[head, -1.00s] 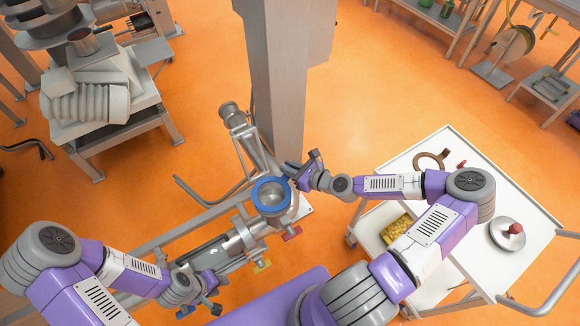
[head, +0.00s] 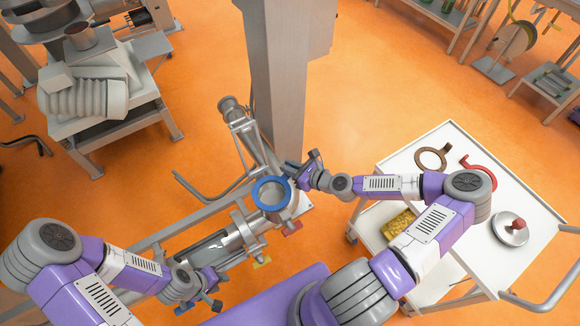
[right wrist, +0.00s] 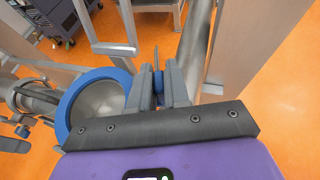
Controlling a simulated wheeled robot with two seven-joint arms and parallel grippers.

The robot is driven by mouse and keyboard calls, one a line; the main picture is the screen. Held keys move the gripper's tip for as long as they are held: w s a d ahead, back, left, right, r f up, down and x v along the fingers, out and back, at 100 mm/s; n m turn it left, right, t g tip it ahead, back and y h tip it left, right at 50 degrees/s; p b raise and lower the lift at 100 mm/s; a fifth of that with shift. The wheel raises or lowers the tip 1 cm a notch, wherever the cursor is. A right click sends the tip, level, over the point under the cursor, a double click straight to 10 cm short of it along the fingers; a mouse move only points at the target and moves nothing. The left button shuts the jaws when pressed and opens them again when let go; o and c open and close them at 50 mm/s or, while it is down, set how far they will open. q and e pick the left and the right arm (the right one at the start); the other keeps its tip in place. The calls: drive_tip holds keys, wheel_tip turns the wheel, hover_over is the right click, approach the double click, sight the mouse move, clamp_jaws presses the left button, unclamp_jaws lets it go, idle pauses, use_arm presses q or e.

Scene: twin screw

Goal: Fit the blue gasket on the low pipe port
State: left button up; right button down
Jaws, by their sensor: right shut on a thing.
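The blue gasket (head: 257,190) is a ring over the round mouth of a grey upright pipe port (head: 274,194). I cannot tell whether it is seated or just above the rim. In the right wrist view the ring (right wrist: 66,108) is left of the fingers, with the grey bore visible inside it. My right gripper (head: 304,172) is beside the ring's upper right edge. In its wrist view the jaws (right wrist: 159,88) are shut on a small blue piece that looks like part of the gasket. My left gripper (head: 203,292) is low left near the pipework, its jaw gap unclear.
A grey post (head: 277,90) rises just behind the port. Pipework with a red handle (head: 292,229) and a yellow handle (head: 262,262) surrounds it. A white cart (head: 450,141) at right carries a brown ring (head: 431,160), a red clamp (head: 478,170) and a lidded disc (head: 511,230).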

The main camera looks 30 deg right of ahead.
drive_tip(key=shift+f, duration=0.1)
drive_tip(key=c, duration=1)
unclamp_jaws()
drive_tip(key=shift+s, duration=0.1)
drive_tip(key=shift+p+v, duration=0.65)
drive_tip(key=shift+v, duration=3.05)
drive_tip(key=shift+s+f, duration=0.1)
